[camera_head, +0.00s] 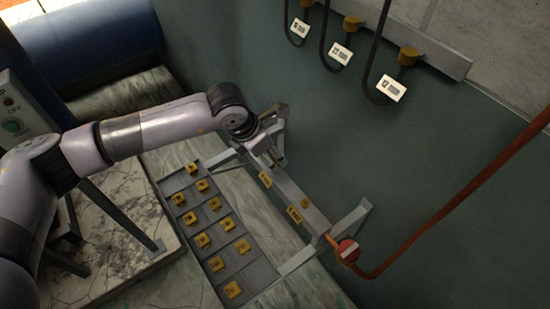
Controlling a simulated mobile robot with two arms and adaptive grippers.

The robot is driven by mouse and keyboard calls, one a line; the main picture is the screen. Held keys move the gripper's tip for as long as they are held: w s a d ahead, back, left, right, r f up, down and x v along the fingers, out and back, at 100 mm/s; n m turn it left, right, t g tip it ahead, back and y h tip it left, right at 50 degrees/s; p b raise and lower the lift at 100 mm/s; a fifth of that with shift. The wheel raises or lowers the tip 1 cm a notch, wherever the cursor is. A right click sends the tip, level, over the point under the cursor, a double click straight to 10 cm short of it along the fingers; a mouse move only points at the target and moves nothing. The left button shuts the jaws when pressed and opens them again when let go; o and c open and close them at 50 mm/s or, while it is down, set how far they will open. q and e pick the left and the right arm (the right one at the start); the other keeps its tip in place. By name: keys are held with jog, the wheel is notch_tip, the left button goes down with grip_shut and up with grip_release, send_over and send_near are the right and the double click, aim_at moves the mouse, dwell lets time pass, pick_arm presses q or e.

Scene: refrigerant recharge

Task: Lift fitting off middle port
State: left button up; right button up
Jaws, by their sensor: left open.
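A grey manifold bar (285,187) on a metal stand runs diagonally below the wall. It carries yellow labels (265,178) and a small brass-coloured piece (305,203) on its upper face, near its lower half. My left gripper (273,155) is open at the upper end of the bar, up and left of the brass piece and apart from it. Its fingers are small and partly dark, and I cannot tell whether they surround a fitting there. Which spot is the middle port is hard to tell. My right gripper is out of view.
A grey compartment tray (261,273) with several brass fittings (201,241) lies left of the bar. A wall rail (440,60) carries hoses with white tags (340,54).

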aim_at(275, 162)
pick_arm(q)
jog(key=p+x, duration=0.1)
jog(key=x, duration=0.1)
jog(key=p+x, duration=0.1)
jog(key=x, duration=0.1)
jog(key=shift+w+d+r+p, duration=0.25)
jog(key=shift+w+p, duration=0.05)
jog(key=shift+p, duration=0.05)
jog(key=shift+w+d+f, duration=0.1)
jog(key=shift+f, duration=0.5)
jog(key=shift+c, duration=0.4)
jog(key=shift+r, duration=0.1)
grip_shut()
